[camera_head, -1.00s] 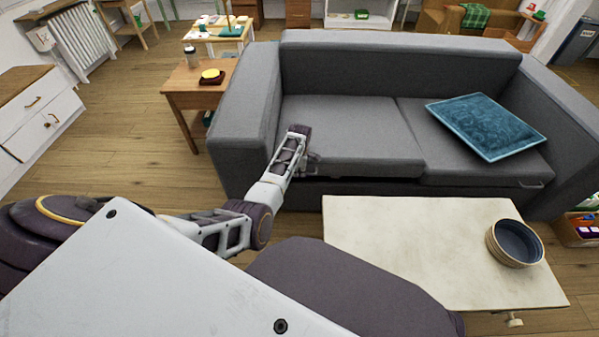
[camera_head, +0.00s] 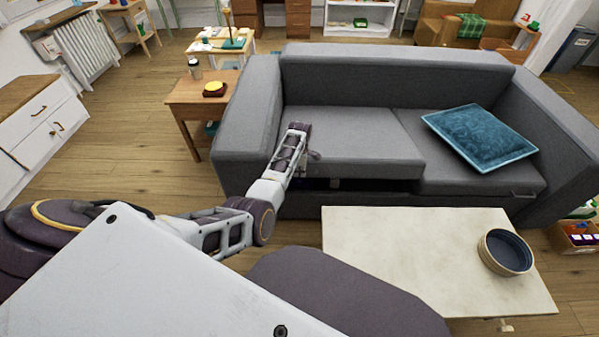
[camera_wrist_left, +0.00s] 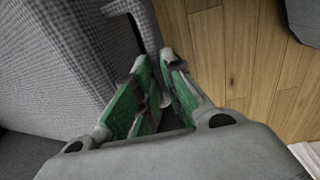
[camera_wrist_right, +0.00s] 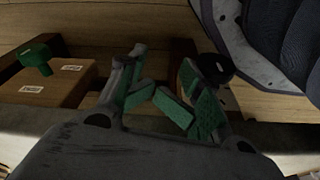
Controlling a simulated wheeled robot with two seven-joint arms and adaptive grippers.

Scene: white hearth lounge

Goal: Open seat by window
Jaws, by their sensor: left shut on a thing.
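The grey sofa (camera_head: 390,75) faces me with two seat sections. The left seat section (camera_head: 350,140) is tilted up a little, with a dark gap (camera_head: 375,185) under its front edge. The right seat section (camera_head: 470,178) lies flat. My left gripper (camera_head: 312,158) is at the front left of the raised section. In the left wrist view its green-padded fingers (camera_wrist_left: 160,68) are shut at the seat's front, beside grey fabric with a dark slot; the gripped handle is mostly hidden. My right gripper (camera_wrist_right: 160,65) is open and empty in the right wrist view.
A blue cushion (camera_head: 480,135) lies on the right seat section. A pale low table (camera_head: 410,250) with a round dark-blue bowl (camera_head: 505,251) stands before the sofa. A wooden side table (camera_head: 195,92) is at left. Brown boxes (camera_wrist_right: 45,85) lie beyond the right gripper.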

